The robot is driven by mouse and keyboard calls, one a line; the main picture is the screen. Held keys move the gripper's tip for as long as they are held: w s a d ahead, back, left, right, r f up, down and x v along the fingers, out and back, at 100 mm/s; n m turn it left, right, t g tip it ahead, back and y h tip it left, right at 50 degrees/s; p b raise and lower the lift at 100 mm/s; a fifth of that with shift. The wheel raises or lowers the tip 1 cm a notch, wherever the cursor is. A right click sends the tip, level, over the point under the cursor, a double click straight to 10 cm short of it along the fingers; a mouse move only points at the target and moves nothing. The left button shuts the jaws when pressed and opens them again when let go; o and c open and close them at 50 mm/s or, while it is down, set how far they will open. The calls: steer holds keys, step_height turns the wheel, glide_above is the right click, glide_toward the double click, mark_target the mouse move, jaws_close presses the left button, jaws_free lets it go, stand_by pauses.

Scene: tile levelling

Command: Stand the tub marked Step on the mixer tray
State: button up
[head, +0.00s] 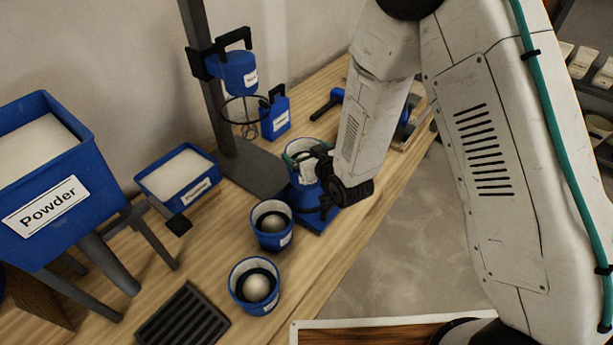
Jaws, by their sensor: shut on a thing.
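My gripper (318,180) is shut on a blue tub (303,193) with a pale inside, seen near the middle of the view. The jaws partly cover this tub, and I cannot read a label on it. A flat blue base (317,221) shows directly under it; I cannot tell whether they touch. The mixer has a dark column (210,80), a blue head (239,73) and a whisk with a ring guard (245,110). A dark flat plate (254,172), seemingly the mixer tray, lies below the whisk, left of the held tub.
Two blue tubs, one (272,239) behind the other (242,290), each hold a pale ball. A Powder hopper (45,255) and a blue bin (160,200) stand left. A blue labelled container (274,125) stands behind the mixer plate. A dark grate (180,325) lies in front.

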steer(key=shift+f, duration=3.85)
steer(key=shift+f, duration=0.15)
steer(key=o, duration=1.7)
steer(key=v, duration=1.2)
steer(key=shift+s, duration=0.1)
steer(key=w+d+r+m+g+h, duration=0.1)
steer(key=d+r+g+h, duration=0.15)
steer(key=d+r, duration=0.4)
steer(key=d+r+m+g+h, duration=0.2)
steer(key=d+r+h, duration=0.15)
steer(key=r, duration=0.65)
steer(key=s+d+r+m+g, duration=0.1)
steer(key=s+d+r+g, duration=0.1)
steer(key=s+r, duration=0.3)
steer(key=s+d+r+g, duration=0.2)
steer(key=s+d+r, duration=0.2)
steer(key=s, duration=0.8)
steer(key=s+d+r+m+g, duration=0.1)
steer(key=s+d+r+g, duration=0.2)
steer(key=s+r, duration=0.3)
steer(key=s+d, duration=0.1)
steer(key=s, duration=0.2)
steer(key=shift+m+h, duration=0.3)
steer(key=shift+h, duration=0.1)
